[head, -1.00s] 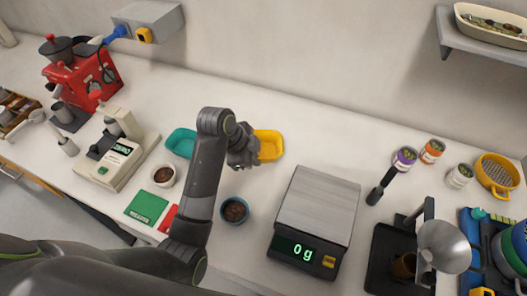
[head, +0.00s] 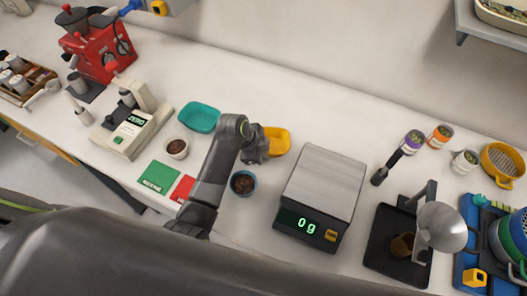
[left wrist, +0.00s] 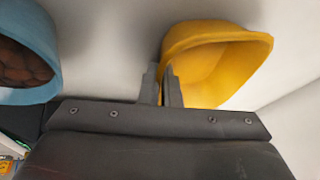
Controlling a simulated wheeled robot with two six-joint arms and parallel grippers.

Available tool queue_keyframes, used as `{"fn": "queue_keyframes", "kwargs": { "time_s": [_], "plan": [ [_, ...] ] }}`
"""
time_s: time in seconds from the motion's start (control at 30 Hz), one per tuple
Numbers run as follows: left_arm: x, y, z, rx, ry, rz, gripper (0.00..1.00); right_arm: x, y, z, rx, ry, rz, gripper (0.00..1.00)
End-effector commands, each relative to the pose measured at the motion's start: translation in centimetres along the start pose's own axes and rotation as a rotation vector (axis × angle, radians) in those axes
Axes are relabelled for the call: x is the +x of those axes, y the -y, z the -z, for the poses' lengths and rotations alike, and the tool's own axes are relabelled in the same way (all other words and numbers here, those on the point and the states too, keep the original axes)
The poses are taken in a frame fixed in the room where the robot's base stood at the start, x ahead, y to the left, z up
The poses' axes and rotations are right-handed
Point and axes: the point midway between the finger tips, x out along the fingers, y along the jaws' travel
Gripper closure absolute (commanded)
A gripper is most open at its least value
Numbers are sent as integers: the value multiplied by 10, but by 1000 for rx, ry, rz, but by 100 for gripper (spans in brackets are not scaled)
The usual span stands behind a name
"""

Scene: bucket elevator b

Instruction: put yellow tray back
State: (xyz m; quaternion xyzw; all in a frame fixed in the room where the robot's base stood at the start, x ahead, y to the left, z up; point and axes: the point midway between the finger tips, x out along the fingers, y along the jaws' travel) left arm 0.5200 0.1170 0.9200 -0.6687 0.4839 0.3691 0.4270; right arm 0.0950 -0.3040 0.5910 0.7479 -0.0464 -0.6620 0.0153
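The yellow tray (head: 277,141) is just right of my left gripper (head: 257,150) in the head view, partly hidden behind it. In the left wrist view the tray (left wrist: 225,62) shows its open inside. The two fingers of the left gripper (left wrist: 161,85) are close together at the tray's near-left wall, shut on its rim. I cannot tell whether the tray touches the table. My right gripper is not in view.
A teal tray (head: 199,117) lies to the left on the white table. A blue bowl with dark contents (head: 243,183) is close below the left gripper. A scale reading 0 g (head: 325,185) stands right of it. Free table lies behind the yellow tray, toward the wall.

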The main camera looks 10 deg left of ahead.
Motion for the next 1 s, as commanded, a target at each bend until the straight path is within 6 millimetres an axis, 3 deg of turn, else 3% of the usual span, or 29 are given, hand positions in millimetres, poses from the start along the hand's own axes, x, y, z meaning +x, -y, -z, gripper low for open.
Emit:
{"fn": "queue_keyframes", "kwargs": {
  "time_s": [0.17,0.37,0.77,1.0],
  "plan": [
    [2,0,-1,0,0,0,100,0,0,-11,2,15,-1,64],
    [2,0,-1,0,0,0,75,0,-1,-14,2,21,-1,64],
    [-4,1,0,0,0,2,75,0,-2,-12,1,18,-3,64],
    [-36,2,0,1,0,6,75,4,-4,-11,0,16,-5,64]
  ]
}}
